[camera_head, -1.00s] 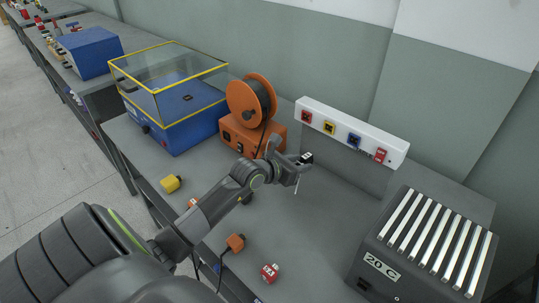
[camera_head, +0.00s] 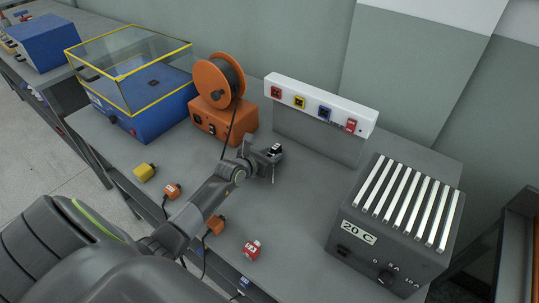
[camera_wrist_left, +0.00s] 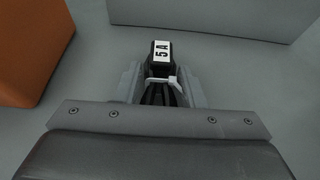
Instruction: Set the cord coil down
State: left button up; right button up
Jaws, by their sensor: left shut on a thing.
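My left gripper (camera_head: 270,158) is over the grey bench, in front of the white socket strip and right of the orange reel unit. In the left wrist view it is shut on the cord coil (camera_wrist_left: 158,95), a bundle of black cord with a white tie. The coil's black plug, labelled 5 A (camera_wrist_left: 161,55), sticks out beyond the fingers. It also shows as a small black and white piece at the gripper in the head view (camera_head: 276,148). Whether the coil touches the bench cannot be told. My right gripper is not in view.
The orange reel unit (camera_head: 209,122) and the white socket strip (camera_head: 312,105) stand behind. A dark slatted box labelled 20 C (camera_head: 345,250) is at the right. Yellow, orange and red plugs lie along the front edge. Bare bench (camera_head: 300,190) lies right of the gripper.

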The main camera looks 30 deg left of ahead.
pick_arm(q)
jog(key=o, duration=1.1)
